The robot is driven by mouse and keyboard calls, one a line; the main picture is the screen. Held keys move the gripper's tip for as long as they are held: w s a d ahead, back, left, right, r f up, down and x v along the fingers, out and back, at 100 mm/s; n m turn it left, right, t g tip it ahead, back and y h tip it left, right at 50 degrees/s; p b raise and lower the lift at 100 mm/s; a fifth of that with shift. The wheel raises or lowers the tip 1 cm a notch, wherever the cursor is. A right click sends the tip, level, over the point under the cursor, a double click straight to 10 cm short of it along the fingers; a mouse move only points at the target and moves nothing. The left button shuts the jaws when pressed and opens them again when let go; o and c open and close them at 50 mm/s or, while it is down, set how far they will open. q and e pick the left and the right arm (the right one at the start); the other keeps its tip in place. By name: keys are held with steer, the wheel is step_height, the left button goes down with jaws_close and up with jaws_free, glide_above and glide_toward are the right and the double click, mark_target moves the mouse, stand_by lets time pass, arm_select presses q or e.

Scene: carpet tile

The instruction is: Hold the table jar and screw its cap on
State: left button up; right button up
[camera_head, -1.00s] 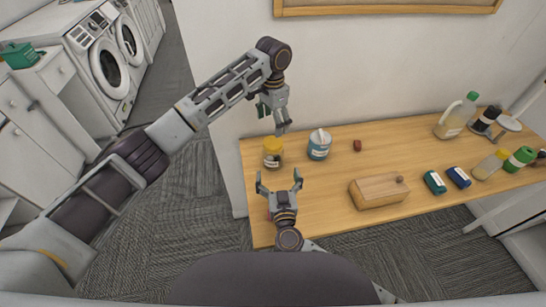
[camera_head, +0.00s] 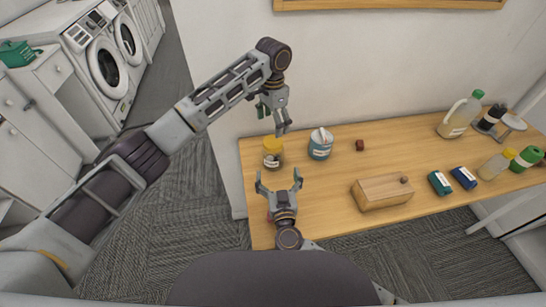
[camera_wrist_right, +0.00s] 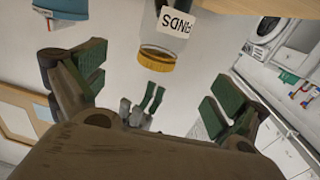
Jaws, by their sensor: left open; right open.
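The table jar (camera_head: 272,161) is clear with a white label and stands near the left end of the wooden table. Its yellow cap (camera_head: 272,145) sits on its top; how tightly, I cannot tell. The jar (camera_wrist_right: 170,25) and cap (camera_wrist_right: 157,56) appear upside down in the right wrist view. My left gripper (camera_head: 274,121) is open and empty, above and behind the jar. My right gripper (camera_head: 278,177) is open, low in front of the jar, apart from it. The right wrist view shows its two green-padded fingers spread.
A blue-and-white container (camera_head: 320,147) stands just right of the jar, with a small dark red block (camera_head: 360,145) beyond. A wooden box (camera_head: 384,193) lies further right. Several bottles and small boxes fill the right end. The wall (camera_head: 350,70) rises behind the table (camera_head: 340,185).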

mark_target(273, 146)
steer(key=shift+w+a, duration=0.25)
steer(key=shift+w, duration=2)
steer(key=shift+w+a, duration=0.3)
steer(key=shift+w, duration=1.9)
steer(key=shift+w+a, duration=0.25)
steer(key=shift+w, duration=2)
steer(key=c, duration=1.6)
arm_select(q)
steer(key=o, duration=0.3)
arm_select(e)
steer(key=c, duration=0.5)
arm_select(q)
steer(key=shift+o, duration=0.2)
step_height(273, 146, up, 12)
